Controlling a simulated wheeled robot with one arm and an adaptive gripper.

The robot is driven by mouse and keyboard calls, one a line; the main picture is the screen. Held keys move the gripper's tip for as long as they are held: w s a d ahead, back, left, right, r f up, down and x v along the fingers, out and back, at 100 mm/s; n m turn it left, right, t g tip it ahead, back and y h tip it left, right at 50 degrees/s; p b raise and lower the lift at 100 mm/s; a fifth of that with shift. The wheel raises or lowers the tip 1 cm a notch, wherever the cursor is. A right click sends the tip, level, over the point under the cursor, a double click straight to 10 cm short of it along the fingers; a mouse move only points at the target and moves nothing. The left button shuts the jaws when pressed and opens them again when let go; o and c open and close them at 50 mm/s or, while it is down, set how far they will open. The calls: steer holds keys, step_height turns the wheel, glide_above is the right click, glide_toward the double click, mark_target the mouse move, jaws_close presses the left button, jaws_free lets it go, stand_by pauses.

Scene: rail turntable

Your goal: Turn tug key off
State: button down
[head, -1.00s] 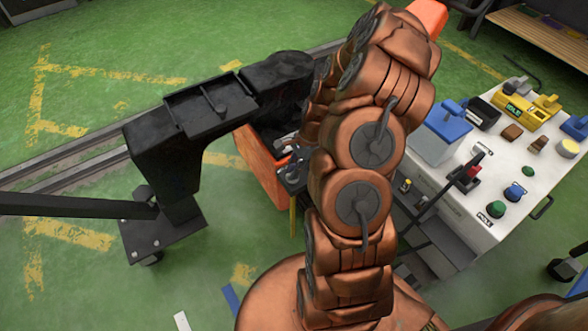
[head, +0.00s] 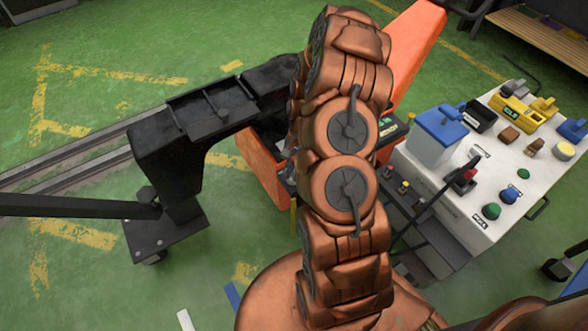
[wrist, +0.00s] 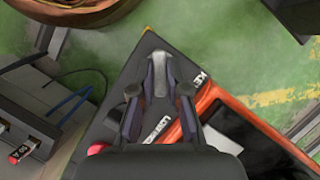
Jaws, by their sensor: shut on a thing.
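In the wrist view my gripper (wrist: 159,76) is over the dark panel of the orange tug (wrist: 262,126). Its fingers are closed on a small grey piece, which I take to be the tug key (wrist: 160,84); its shape is mostly covered by the fingers. My arm hides the gripper and key there.
A white console (head: 462,205) with buttons and a blue-lidded box (head: 436,135) stands at the right. A black towing frame (head: 172,160) and rails (head: 70,160) lie left. A red button (wrist: 97,149) is close to the gripper's lower left.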

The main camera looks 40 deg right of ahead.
steer(key=n, duration=0.2)
steer(key=n+g+h+p, duration=0.1)
steer(key=n, duration=0.2)
steer(key=shift+w+a+n+h, duration=0.1)
steer(key=shift+n+h, duration=0.2)
steer(key=n+h, duration=0.1)
steer(key=n, duration=0.1)
steer(key=n+g+p, duration=0.1)
steer(key=n, duration=0.1)
steer(key=shift+a+n+h, duration=0.1)
steer(key=shift+n+h, duration=0.3)
steer(key=c, duration=1.2)
jaws_free()
steer(key=shift+o, duration=0.2)
